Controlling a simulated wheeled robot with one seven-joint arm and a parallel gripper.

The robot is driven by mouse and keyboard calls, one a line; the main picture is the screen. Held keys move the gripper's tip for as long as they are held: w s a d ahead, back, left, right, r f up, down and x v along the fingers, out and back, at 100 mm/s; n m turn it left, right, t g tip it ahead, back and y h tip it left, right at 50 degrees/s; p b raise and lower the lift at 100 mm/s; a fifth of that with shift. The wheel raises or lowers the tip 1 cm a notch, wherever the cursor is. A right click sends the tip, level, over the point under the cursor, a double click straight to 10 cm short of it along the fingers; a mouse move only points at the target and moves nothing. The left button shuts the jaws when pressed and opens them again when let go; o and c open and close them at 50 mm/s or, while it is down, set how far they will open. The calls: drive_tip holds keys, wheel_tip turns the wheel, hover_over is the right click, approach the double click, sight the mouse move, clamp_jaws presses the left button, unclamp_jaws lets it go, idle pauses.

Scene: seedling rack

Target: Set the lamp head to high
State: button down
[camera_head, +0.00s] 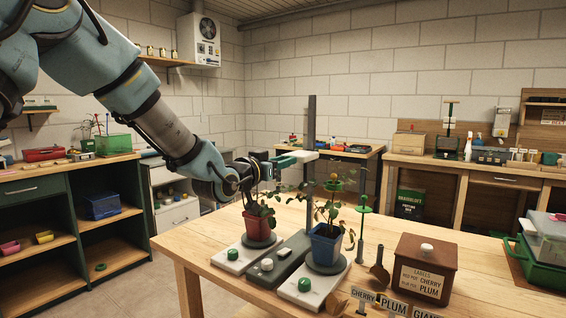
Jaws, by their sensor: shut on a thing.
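A dark upright post (312,122) rises from a long grey base (279,262) on the wooden table. The lamp head (303,155), a pale slab with a green part at its left, sits partway up the post, above the plants. My gripper (272,164) reaches in from the left and is shut at the green left end of the lamp head. The fingertips are small and partly hidden, so the exact grip is hard to see. A plant in a red pot (259,224) and one in a blue pot (325,246) stand below, on either side of the base.
The pots stand on pale units with knobs, left (232,254) and right (312,288). A brown label box (424,268), a green-topped stand (363,210) and name signs (392,304) occupy the table's right. A green crate (540,262) stands at far right.

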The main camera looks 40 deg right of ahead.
drive_tip(key=shift+r, duration=0.1)
idle(0.6)
wheel_tip(320, 180, up, 12)
drive_tip(key=p, duration=0.5)
drive_tip(key=shift+r, duration=0.25)
drive_tip(key=c, duration=0.8)
unclamp_jaws()
drive_tip(key=shift+c, duration=0.2)
drive_tip(key=shift+o, duration=1)
drive_tip(key=shift+f, duration=0.1)
drive_tip(key=shift+a, duration=0.1)
drive_tip(key=b+v, duration=0.2)
drive_tip(key=v, duration=0.8)
drive_tip(key=shift+a, duration=0.3)
